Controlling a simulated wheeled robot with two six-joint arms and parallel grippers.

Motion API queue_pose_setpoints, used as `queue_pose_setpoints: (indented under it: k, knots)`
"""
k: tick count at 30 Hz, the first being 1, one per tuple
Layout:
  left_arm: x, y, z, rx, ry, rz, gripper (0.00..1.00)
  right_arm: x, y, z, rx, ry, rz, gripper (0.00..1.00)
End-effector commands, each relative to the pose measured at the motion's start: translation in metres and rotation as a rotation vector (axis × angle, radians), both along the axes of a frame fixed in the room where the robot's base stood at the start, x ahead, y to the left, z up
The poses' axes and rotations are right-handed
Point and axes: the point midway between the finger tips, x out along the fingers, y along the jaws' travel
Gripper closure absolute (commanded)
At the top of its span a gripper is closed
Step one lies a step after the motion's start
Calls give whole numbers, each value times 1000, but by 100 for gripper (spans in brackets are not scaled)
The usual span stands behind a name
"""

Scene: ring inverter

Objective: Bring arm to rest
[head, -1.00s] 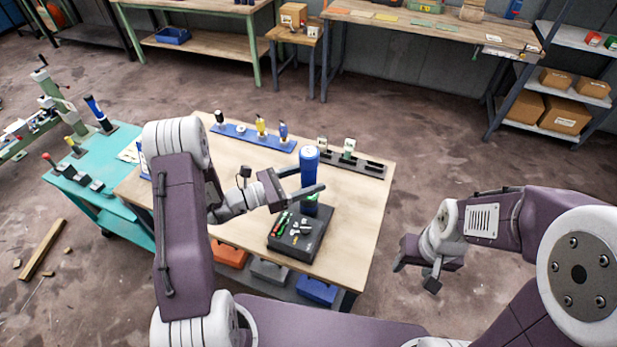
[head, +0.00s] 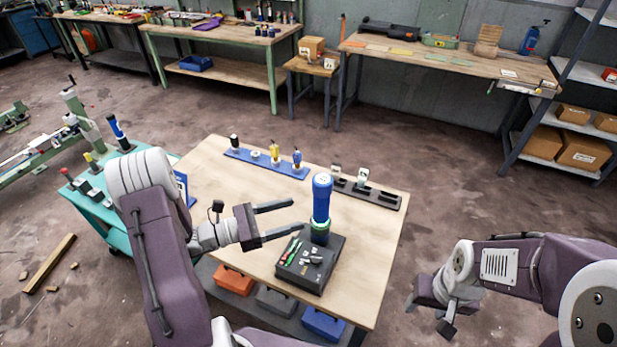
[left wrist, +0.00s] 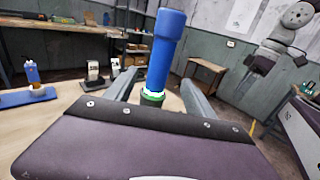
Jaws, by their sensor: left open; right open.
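My left gripper (head: 285,219) is open and empty over the wooden table, to the left of an upright blue cylinder (head: 322,198). The cylinder stands on a green ring piece (head: 320,227) at the back of a dark box (head: 310,263) with small coloured parts on its top. In the left wrist view the blue cylinder (left wrist: 166,50) rises beyond the open fingers, with the green ring (left wrist: 153,98) at its foot. My right gripper (head: 428,318) hangs at the lower right, clear of the table, and is open and empty.
On the wooden table (head: 215,185), a blue rack (head: 240,156) with several upright items and a dark slotted rack (head: 385,197) stand at the back. A teal cart (head: 100,208) adjoins on the left. Open floor lies to the right.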

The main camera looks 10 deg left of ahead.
Motion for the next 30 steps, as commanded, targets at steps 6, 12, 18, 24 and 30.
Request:
queue_pose_setpoints:
  k: [6,12,18,24,30]
  knots:
    - [-13,-20,-2,61,6,-93,37,0,0,0,0,0,0,48]
    - [-142,-79,-47,664,-84,-805,37,0,0,0,0,0,0,48]
    - [-167,-9,-74,1421,-573,-1396,37,0,0,0,0,0,0,48]
    - [-134,5,-59,1702,-896,-1535,37,0,0,0,0,0,0,48]
    - [-132,6,-59,1712,-908,-1541,37,0,0,0,0,0,0,48]
